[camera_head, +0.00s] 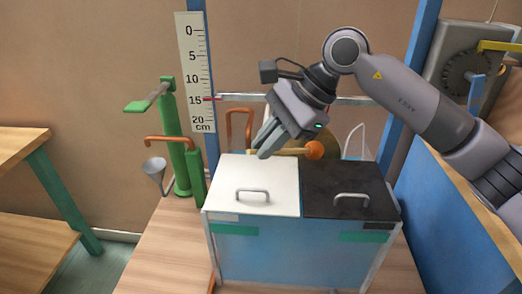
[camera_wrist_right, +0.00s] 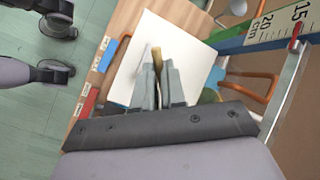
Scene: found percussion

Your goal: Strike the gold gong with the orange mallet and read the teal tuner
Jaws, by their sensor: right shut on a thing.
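My right gripper (camera_head: 264,146) points down and left above the back of the white lid, and it is shut on the orange mallet. The mallet's orange ball head (camera_head: 314,150) is to the right of the fingers, on a pale handle (camera_head: 290,151) lying roughly level. In the right wrist view the tan handle end (camera_wrist_right: 157,56) shows between the fingers (camera_wrist_right: 158,68). A dull gold round shape, seemingly the gong (camera_head: 331,148), is behind the mallet head, mostly hidden. I cannot tell whether they touch. I cannot pick out the teal tuner. My left gripper is not in view.
A blue box has a white lid (camera_head: 226,174) and a black lid (camera_head: 332,184), each with a handle. Left stand a green pump (camera_head: 180,150), a funnel (camera_head: 155,170) and a centimetre scale (camera_head: 194,70).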

